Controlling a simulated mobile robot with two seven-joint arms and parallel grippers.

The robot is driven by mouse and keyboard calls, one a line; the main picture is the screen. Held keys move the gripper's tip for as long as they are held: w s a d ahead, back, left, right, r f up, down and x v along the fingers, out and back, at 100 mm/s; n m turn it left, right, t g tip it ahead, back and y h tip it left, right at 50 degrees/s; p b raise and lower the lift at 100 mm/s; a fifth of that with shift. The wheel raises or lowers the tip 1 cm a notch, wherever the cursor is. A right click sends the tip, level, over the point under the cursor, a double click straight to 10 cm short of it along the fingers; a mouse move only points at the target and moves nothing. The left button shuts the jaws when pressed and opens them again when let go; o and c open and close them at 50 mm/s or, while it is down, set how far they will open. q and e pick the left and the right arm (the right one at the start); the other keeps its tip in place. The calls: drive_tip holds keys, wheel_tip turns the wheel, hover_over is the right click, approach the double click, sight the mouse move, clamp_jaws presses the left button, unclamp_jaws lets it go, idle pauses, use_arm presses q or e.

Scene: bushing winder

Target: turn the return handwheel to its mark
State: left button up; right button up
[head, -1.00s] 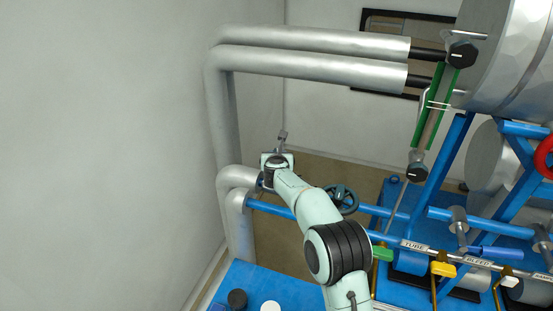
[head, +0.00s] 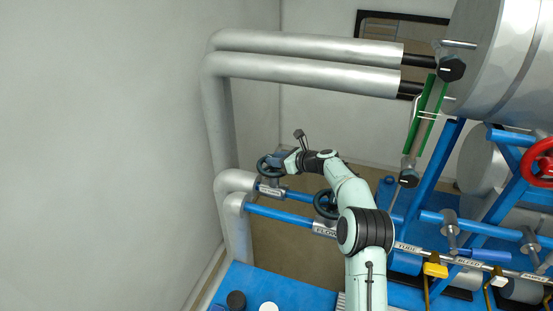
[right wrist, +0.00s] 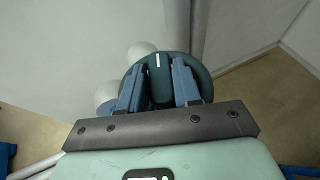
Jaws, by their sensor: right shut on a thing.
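The return handwheel (head: 264,168) is a dark teal wheel above the blue pipe's "RETURN" label (head: 270,190) in the head view. My right gripper (head: 283,160) reaches it from the right side. In the right wrist view the handwheel (right wrist: 143,66) lies between the two blue fingers of my right gripper (right wrist: 158,85), which is shut on a dark part of it. A short white line shows on that part. The fingers hide some of the wheel, and I cannot make out a separate target mark. My left gripper is not in view.
A second dark handwheel (head: 325,203) stands just right, by the "FLOW" label (head: 325,228). Silver pipes (head: 222,120) rise behind at left. Yellow (head: 435,270) and blue valve handles, blue frames and a red wheel (head: 540,160) crowd the right side.

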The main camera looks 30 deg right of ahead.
drive_tip(key=shift+w+d+r+n+g+y, duration=0.1)
drive_tip(key=shift+n+g+y, duration=0.15)
drive_tip(key=shift+n+y, duration=0.35)
drive_tip(key=shift+w+d+r+n+g+y, duration=0.1)
drive_tip(key=shift+n+g+y, duration=0.15)
drive_tip(key=shift+n+y, duration=0.3)
drive_tip(key=shift+s+f+n+y, duration=0.1)
drive_tip(key=shift+n+y, duration=0.15)
drive_tip(key=shift+y, duration=0.1)
drive_tip(key=o, duration=1)
drive_tip(key=shift+f, duration=0.1)
drive_tip(key=shift+c, duration=0.2)
drive_tip(key=shift+g, duration=0.3)
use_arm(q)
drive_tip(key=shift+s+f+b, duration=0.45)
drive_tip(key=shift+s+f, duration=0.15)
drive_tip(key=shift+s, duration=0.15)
use_arm(e)
drive_tip(key=v, duration=0.7)
drive_tip(key=shift+s, duration=0.2)
drive_tip(key=shift+d, duration=0.1)
